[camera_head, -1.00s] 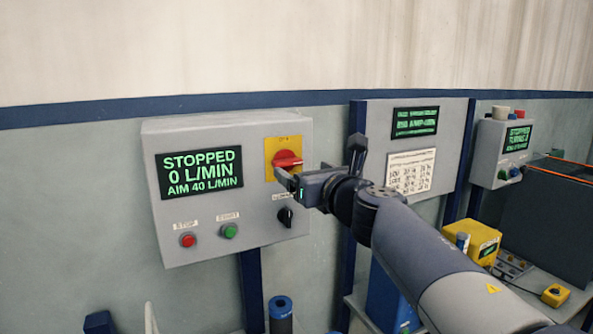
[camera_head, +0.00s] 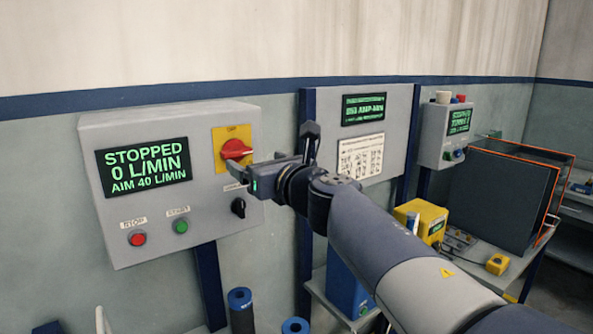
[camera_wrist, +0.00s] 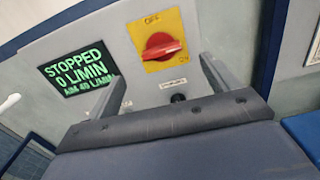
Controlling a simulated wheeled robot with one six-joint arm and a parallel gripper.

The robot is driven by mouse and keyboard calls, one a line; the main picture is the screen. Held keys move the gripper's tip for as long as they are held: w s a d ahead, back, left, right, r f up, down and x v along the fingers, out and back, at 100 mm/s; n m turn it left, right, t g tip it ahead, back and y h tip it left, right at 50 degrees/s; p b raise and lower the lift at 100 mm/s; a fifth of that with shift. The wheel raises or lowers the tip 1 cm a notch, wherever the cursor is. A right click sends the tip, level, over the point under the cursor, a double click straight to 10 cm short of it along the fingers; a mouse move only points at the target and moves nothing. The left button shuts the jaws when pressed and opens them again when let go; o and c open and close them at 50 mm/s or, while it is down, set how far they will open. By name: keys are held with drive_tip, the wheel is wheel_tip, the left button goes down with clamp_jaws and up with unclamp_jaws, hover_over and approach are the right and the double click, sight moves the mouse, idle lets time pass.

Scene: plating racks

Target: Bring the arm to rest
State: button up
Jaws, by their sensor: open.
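My gripper (camera_head: 268,163) is open and empty in front of the right side of a grey control box (camera_head: 100,228) on the wall. Its jaws are spread in the wrist view (camera_wrist: 160,90). Just beyond them is a red rotary switch (camera_head: 236,149) on a yellow plate; it also shows in the wrist view (camera_wrist: 162,46). I cannot tell from the head view whether a finger touches the box. The box's display (camera_head: 144,168) reads STOPPED, 0 L/MIN, AIM 40 L/MIN. A black knob (camera_head: 238,207) sits below the switch.
A red button (camera_head: 137,238) and a green button (camera_head: 181,226) sit low on the box. To the right are a panel with a paper chart (camera_head: 360,156), a smaller control box (camera_head: 432,136), a yellow unit (camera_head: 420,216) and a dark tank (camera_head: 500,195). Blue cylinders (camera_head: 241,312) stand below.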

sight(239, 152)
drive_tip(key=p+x, duration=0.1)
drive_tip(key=x, duration=0.8)
drive_tip(key=shift+p, duration=0.35)
drive_tip(key=shift+s+n, duration=0.1)
drive_tip(key=shift+n, duration=0.2)
